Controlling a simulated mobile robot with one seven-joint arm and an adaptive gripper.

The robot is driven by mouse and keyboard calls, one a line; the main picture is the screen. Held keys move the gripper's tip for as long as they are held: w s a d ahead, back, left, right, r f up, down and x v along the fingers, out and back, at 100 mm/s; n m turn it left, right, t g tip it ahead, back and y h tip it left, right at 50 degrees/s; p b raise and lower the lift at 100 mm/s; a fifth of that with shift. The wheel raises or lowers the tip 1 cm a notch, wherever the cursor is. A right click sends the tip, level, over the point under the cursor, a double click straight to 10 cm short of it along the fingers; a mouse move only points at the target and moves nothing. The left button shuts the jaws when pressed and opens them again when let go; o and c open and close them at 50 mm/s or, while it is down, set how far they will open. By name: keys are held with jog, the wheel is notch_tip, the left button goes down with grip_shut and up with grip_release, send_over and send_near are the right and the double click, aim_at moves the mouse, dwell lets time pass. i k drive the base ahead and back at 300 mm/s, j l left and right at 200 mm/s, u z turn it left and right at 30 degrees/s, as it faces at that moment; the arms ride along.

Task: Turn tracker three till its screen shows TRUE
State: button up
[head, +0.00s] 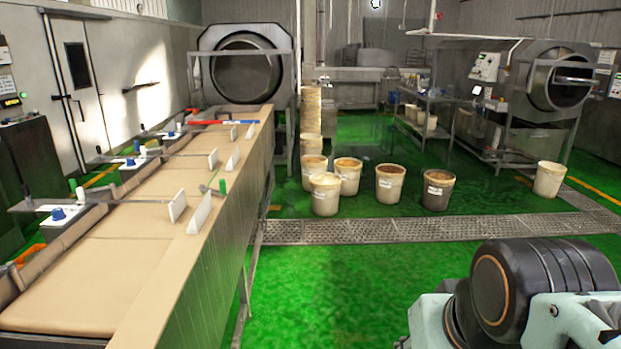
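Several small white units with blue knobs stand along the left side of the long tan conveyor (95,285). The nearest unit (58,214) has a blue knob facing up, another unit (128,163) is further back, and a third unit (172,135) is further still. I cannot read any screen or number on them, so I cannot tell which is tracker three. My arm shows at the bottom right, well apart from the conveyor. My gripper is not in view.
White paddles (177,206) on rods reach across the conveyor. Several buckets (389,183) stand on the green floor, beyond a floor grate (400,229). Rotary drums stand at back left (246,72) and back right (560,80). Green floor (330,300) right of the conveyor is clear.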

aim_at(58, 215)
jog(key=i+u, duration=0.25)
jog(key=i, duration=0.3)
jog(key=i+l+u, duration=0.25)
jog(key=i, duration=0.3)
jog(key=i+l+u, duration=0.6)
jog(key=i, duration=0.15)
jog(key=i+l+u, duration=0.35)
jog(key=l, duration=0.35)
jog(key=i+l+u, duration=0.2)
jog(key=i+l, duration=0.1)
jog(key=l, duration=0.1)
